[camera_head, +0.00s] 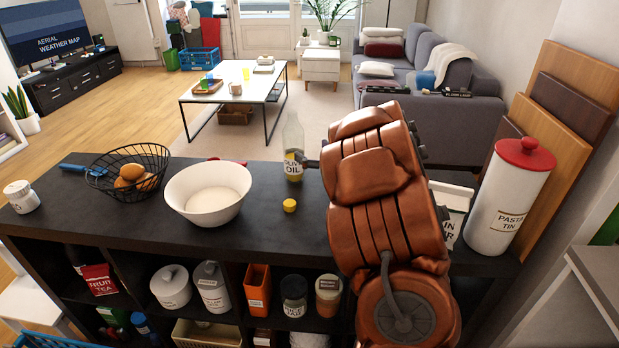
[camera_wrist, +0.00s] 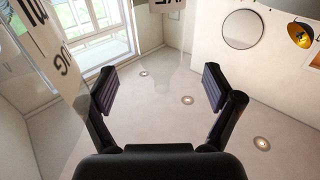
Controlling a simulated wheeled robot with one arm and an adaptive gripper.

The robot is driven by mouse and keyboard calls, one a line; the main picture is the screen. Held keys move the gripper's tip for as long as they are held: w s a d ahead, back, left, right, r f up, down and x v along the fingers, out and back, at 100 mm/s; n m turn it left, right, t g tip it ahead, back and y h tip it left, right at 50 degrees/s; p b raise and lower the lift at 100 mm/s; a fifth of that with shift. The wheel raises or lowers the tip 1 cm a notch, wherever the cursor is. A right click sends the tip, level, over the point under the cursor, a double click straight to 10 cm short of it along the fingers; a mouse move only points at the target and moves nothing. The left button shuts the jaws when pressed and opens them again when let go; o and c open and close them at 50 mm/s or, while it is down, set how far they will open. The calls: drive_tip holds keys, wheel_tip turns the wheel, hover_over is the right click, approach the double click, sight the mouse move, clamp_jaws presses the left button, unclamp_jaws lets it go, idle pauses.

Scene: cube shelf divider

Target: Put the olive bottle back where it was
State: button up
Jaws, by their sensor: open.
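The olive bottle (camera_head: 293,133) is clear glass with an OLIVE OIL label. It stands upright on the dark shelf top in the head view, left of my arm. A dark finger of my gripper (camera_head: 311,163) shows just right of its label; the rest is hidden behind my arm. In the wrist view my gripper (camera_wrist: 160,88) is open with nothing held. A faint, clear bottle shape (camera_wrist: 165,62), upside down with a label at the top edge, shows beyond and between the fingers. I cannot tell whether a finger touches the bottle.
A yellow cap-like piece (camera_head: 290,205) lies in front of the bottle. A white bowl (camera_head: 208,192) and wire basket (camera_head: 128,172) stand left. A white carton (camera_head: 452,212) and pasta tin (camera_head: 508,197) stand right. Cubbies below hold jars.

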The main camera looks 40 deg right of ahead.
drive_tip(key=shift+w+d+g+h, duration=0.35)
drive_tip(key=shift+g+h, duration=0.15)
drive_tip(key=shift+h, duration=0.4)
drive_tip(key=s+a+f+m+g+h, duration=0.1)
drive_tip(key=s+a+g, duration=0.3)
drive_tip(key=s, duration=0.2)
drive_tip(key=s+a+f+m+g+h, duration=0.1)
drive_tip(key=s+a+f+g, duration=0.1)
drive_tip(key=s+a+g, duration=0.2)
drive_tip(key=s+a+f+m+g+h, duration=0.1)
drive_tip(key=s+a+g, duration=0.4)
drive_tip(key=s, duration=0.5)
drive_tip(key=shift+s+a+f+m+h, duration=0.1)
drive_tip(key=shift+a+f+m+h, duration=0.1)
drive_tip(key=shift+f+m+h, duration=0.25)
drive_tip(key=s+a+n+g+y, duration=0.1)
drive_tip(key=s+a+g+y, duration=0.1)
drive_tip(key=s+a, duration=0.6)
drive_tip(key=s+a+n+g+y, duration=0.2)
drive_tip(key=s+a+g, duration=0.2)
drive_tip(key=s+a, duration=0.4)
drive_tip(key=s, duration=0.5)
drive_tip(key=shift+f+g, duration=0.3)
